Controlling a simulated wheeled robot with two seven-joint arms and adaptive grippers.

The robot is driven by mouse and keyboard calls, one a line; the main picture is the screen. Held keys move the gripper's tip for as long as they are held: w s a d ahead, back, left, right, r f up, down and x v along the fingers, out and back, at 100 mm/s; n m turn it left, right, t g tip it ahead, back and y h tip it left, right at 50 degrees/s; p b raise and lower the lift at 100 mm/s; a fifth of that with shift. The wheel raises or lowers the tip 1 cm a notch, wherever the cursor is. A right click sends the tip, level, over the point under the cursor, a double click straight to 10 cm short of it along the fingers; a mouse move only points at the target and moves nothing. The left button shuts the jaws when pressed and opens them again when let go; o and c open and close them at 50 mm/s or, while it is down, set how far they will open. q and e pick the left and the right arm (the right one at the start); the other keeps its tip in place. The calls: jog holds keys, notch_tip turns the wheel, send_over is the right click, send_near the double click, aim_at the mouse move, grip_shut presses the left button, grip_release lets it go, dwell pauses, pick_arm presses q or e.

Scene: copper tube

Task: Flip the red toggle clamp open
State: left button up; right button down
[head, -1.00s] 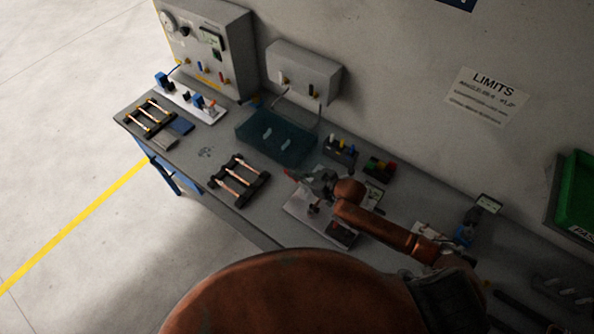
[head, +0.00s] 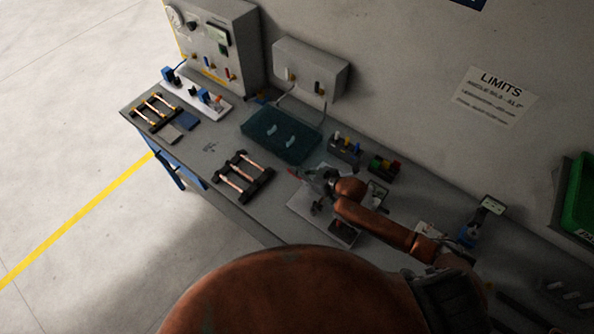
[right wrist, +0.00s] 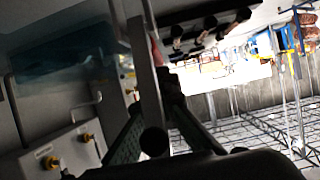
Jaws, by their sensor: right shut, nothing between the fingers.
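The toggle clamp's red handle (head: 295,172) shows as a small red tip just left of my right gripper in the head view. The rest of the clamp is hidden by the gripper. It belongs to a pale fixture plate (head: 302,203) on the bench. My right gripper (head: 312,181) is shut and empty, over the plate and close beside the red handle; I cannot tell whether they touch. In the right wrist view, a reddish piece (right wrist: 157,51) shows right behind the grey finger (right wrist: 149,85). My left gripper is not in view.
A rack with copper tubes (head: 242,177) stands left of the plate, and a second rack (head: 156,112) is farther left. A teal translucent tray (head: 280,135) lies behind. Small coloured-part holders (head: 385,166) stand behind my right arm. The bench front left is clear.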

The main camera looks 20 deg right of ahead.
aim_at(302, 179)
jog(key=shift+r+p, duration=0.6)
jog(key=shift+r, duration=0.05)
jog(key=r+p, duration=0.3)
jog(key=shift+s+d+r, duration=0.2)
jog(key=shift+s+r, duration=0.05)
jog(key=shift+r, duration=0.05)
jog(key=shift+f+b+v, duration=0.2)
jog(key=shift+b+v, duration=0.35)
jog(key=shift+v, duration=0.45)
jog(key=v, duration=0.3)
jog(key=r+b+v, duration=0.1)
jog(key=v, duration=0.2)
jog(key=shift+w+a+r, duration=0.1)
jog(key=shift+w+r, duration=0.05)
jog(key=shift+r, duration=0.05)
jog(key=shift+s+d+r, duration=0.25)
jog(key=shift+s+r, duration=0.15)
jog(key=shift+r, duration=0.1)
